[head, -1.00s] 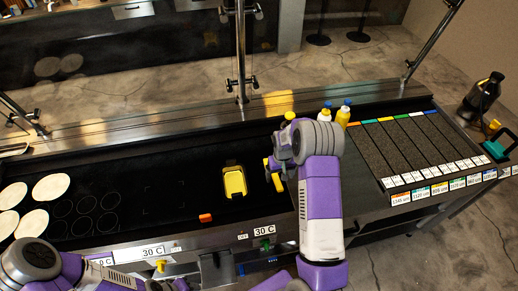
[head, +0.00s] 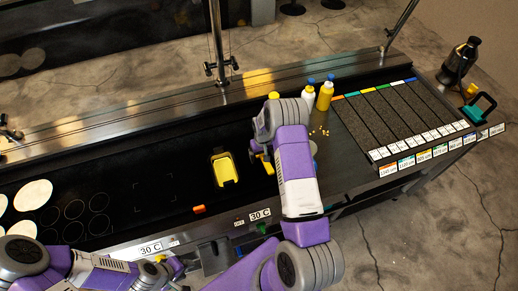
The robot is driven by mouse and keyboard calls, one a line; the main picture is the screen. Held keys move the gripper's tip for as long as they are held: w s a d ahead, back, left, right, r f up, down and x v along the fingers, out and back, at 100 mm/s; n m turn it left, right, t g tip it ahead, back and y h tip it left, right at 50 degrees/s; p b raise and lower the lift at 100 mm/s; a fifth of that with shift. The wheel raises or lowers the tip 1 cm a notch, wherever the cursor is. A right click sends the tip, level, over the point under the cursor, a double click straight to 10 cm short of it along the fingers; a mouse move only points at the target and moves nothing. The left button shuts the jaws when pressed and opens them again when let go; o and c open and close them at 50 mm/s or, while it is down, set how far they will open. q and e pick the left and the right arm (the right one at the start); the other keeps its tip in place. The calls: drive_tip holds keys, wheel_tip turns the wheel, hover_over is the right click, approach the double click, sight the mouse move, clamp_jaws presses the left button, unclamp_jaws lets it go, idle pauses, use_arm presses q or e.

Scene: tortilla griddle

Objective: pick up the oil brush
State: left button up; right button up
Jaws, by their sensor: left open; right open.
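I cannot clearly make out an oil brush; it may be hidden behind my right arm or too small to tell. My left gripper (head: 168,266) is open at the front edge, low in the view, far from the tray. A small orange block (head: 199,209) lies near the griddle's front edge.
Bottles with blue and yellow parts (head: 325,95) stand behind my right arm. Small yellow bits (head: 319,132) lie on the counter. Pale tortillas (head: 33,195) lie at far left. The griddle's middle is clear.

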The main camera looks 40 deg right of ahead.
drive_tip(key=c, duration=1.4)
drive_tip(key=shift+o, duration=0.2)
drive_tip(key=shift+r, duration=0.1)
wheel_tip(320, 180, up, 10)
drive_tip(key=shift+f+b, duration=0.1)
drive_tip(key=shift+b, duration=0.4)
drive_tip(key=o, duration=0.6)
drive_tip(key=c, duration=0.6)
